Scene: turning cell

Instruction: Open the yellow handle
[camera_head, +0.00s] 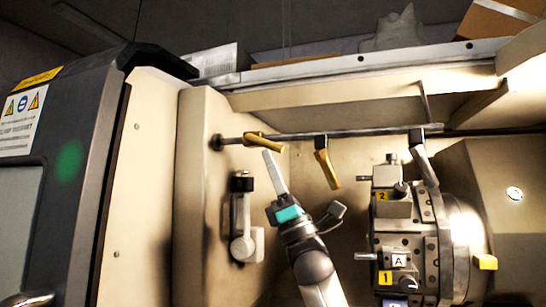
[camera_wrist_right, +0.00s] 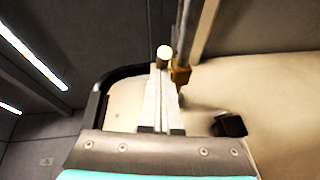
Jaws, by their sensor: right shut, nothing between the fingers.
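A yellow handle (camera_head: 262,142) sits on the left part of a horizontal pipe and points right, lying nearly along the pipe. A second yellow handle (camera_head: 326,167) hangs downward from the middle of the pipe. My right gripper (camera_head: 268,156) is shut and empty, its fingertips just below the first yellow handle. In the right wrist view, my shut fingers (camera_wrist_right: 161,78) reach up beside the brass-coloured valve part (camera_wrist_right: 181,75) on the pipe. A pale round end shows just past the fingertips. I cannot tell whether they touch it. My left gripper is not in view.
A grey handle (camera_head: 423,160) hangs at the pipe's right end. The turret (camera_head: 400,240) with numbered tool holders stands to the right of my arm. A wall bracket (camera_head: 241,220) is to the left. A dark door (camera_head: 75,150) fills the left side.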

